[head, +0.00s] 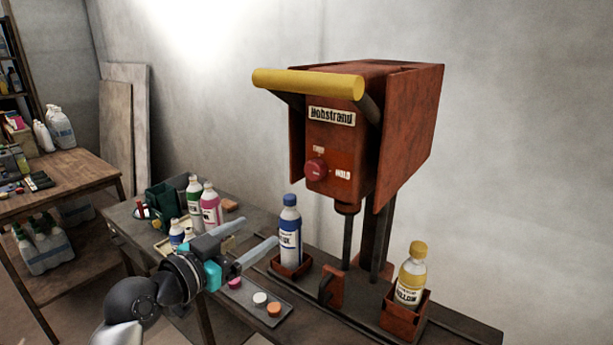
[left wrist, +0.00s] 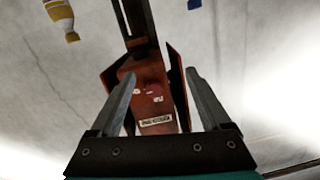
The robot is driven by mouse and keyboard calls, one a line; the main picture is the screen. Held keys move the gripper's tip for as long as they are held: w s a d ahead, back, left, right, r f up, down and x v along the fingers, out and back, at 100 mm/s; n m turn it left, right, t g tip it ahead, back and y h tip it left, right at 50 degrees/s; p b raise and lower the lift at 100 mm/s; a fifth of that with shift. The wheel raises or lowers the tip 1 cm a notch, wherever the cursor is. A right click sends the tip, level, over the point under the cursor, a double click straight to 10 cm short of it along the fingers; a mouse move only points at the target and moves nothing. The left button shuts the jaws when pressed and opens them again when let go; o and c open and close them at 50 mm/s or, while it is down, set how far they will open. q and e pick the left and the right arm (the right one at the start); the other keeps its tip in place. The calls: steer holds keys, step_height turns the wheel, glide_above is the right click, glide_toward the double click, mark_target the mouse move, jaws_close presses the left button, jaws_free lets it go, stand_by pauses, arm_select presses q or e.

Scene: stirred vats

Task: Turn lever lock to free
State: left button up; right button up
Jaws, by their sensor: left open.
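The lever lock looks to be a round red knob (head: 316,169) on the front of the rust-red "Hobstrand" machine (head: 408,130). A small label sits above it and a "HOLD" label (head: 343,173) to its right; which one the knob points at is too small to tell. The lever has a thick yellow bar (head: 308,84) across the top front. My left gripper (head: 260,229) is open and empty, below and left of the knob, apart from it. In the left wrist view the knob (left wrist: 152,88) shows upside down between the fingers, some way off. My right gripper is out of view.
A blue-labelled bottle (head: 289,228) stands in a red holder just right of my left gripper. A yellow-capped bottle (head: 411,272) stands in another holder. A tray (head: 285,313) with coloured caps lies below the gripper. Several bottles and a green caddy (head: 165,203) stand behind it.

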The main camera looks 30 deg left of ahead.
arm_select(q)
step_height(320, 180, up, 8)
steer(key=s+d+m+t+h, duration=0.1)
steer(key=s+d+m, duration=0.1)
steer(key=d, duration=0.1)
steer(key=b, duration=0.6)
glide_toward(312, 171)
steer(key=w, duration=0.7)
steer(key=shift+d, duration=0.15)
steer(key=shift+w+d+f, duration=0.1)
steer(key=shift+w, duration=0.75)
steer(key=shift+c, duration=0.3)
jaws_close()
